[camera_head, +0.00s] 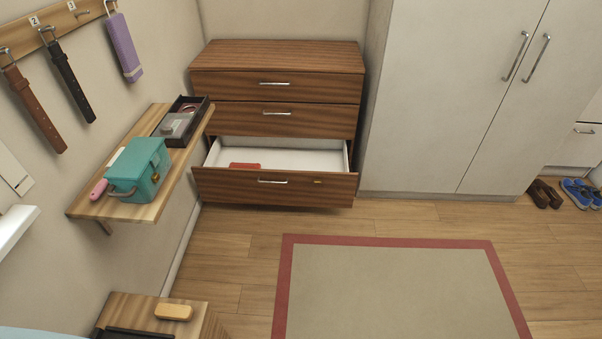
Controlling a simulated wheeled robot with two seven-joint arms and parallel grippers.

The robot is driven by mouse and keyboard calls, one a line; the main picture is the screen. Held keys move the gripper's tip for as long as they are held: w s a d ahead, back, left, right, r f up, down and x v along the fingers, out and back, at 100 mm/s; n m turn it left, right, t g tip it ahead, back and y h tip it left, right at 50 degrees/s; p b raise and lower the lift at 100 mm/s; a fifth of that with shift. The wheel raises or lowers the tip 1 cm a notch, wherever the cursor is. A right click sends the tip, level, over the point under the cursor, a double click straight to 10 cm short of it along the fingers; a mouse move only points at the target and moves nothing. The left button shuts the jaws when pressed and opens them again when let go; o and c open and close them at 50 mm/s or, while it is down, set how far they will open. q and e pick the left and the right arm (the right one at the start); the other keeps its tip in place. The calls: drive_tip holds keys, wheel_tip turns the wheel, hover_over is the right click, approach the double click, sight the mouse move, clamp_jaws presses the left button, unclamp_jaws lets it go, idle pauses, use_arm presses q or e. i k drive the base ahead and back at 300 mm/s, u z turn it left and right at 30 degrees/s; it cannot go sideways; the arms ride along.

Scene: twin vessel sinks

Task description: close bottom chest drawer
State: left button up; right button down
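A brown wooden chest (277,55) stands against the back wall. Its bottom drawer (230,187) is pulled out, showing a white interior with a red item (244,166) inside at the left. The bottom drawer front has a silver bar handle (272,181) and a small yellowish mark to its right. The top drawer (225,86) and middle drawer (230,118) are shut. Neither of my grippers shows in the head view.
A wall shelf (150,209) with a teal box (142,168) and a dark tray (190,103) juts out left of the chest. A red-bordered rug (390,290) lies in front on open floor. A white wardrobe (430,100) stands right of the chest. Shoes (580,193) lie at far right.

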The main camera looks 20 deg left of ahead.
sight(290, 167)
drive_tip(key=u, duration=0.8)
drive_tip(key=i, duration=2.7)
drive_tip(key=z, duration=0.2)
